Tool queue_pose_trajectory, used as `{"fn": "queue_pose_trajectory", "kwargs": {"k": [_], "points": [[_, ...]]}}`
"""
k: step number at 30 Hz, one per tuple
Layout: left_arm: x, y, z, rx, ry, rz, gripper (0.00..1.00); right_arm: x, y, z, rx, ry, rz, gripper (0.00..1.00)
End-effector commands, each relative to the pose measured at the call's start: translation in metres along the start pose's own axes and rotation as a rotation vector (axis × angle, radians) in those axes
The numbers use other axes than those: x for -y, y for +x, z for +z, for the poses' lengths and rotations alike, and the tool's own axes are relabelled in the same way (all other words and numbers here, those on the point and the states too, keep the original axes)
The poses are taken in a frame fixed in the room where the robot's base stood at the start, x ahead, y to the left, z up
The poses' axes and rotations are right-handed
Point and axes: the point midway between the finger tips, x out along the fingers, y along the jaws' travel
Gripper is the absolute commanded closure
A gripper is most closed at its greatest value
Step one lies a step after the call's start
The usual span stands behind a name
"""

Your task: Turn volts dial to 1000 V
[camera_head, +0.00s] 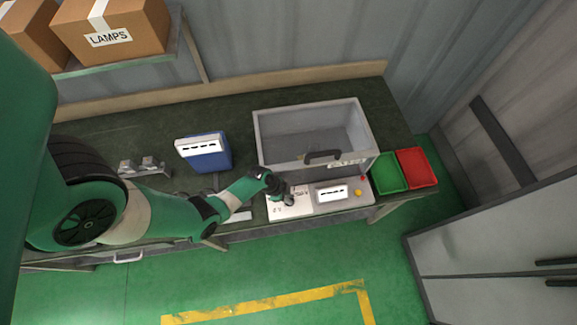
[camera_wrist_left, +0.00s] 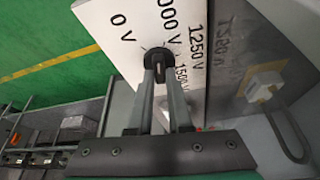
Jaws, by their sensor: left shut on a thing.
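The volts dial (camera_wrist_left: 158,66) is a dark knob on a white panel (camera_wrist_left: 105,17) marked 0 V, a partly cut-off "000 V", 1250 V and 1500 V in the left wrist view. My left gripper (camera_wrist_left: 159,75) is shut on the dial, one finger on each side. Which mark the dial points to cannot be told. In the head view my left gripper (camera_head: 284,195) is over the left part of the white control panel (camera_head: 300,209) at the bench's front edge and hides the dial. My right gripper is not in view.
A grey open box (camera_head: 262,130) stands behind the panel. A blue device (camera_head: 212,158) with a white display is to its left. Green (camera_head: 390,180) and red (camera_head: 416,168) trays lie at the right.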

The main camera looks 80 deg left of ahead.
Motion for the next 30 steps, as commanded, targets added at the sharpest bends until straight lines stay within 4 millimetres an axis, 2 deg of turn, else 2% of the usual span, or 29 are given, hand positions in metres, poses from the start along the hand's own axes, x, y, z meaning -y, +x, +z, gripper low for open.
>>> {"fn": "queue_pose_trajectory", "kwargs": {"k": [12,27,28,30], "points": [[0.0008,-0.0002,0.0003,0.002,0.173,0.07,1.0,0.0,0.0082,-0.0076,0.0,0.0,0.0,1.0],[0.0005,0.0005,0.001,0.003,0.192,0.078,1.0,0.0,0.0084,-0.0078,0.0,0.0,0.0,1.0],[0.0005,0.0005,0.001,0.003,0.192,0.077,0.79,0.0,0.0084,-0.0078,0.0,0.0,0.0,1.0],[0.0005,0.0005,0.0009,0.003,0.192,0.077,0.66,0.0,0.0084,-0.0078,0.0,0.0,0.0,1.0]]}}
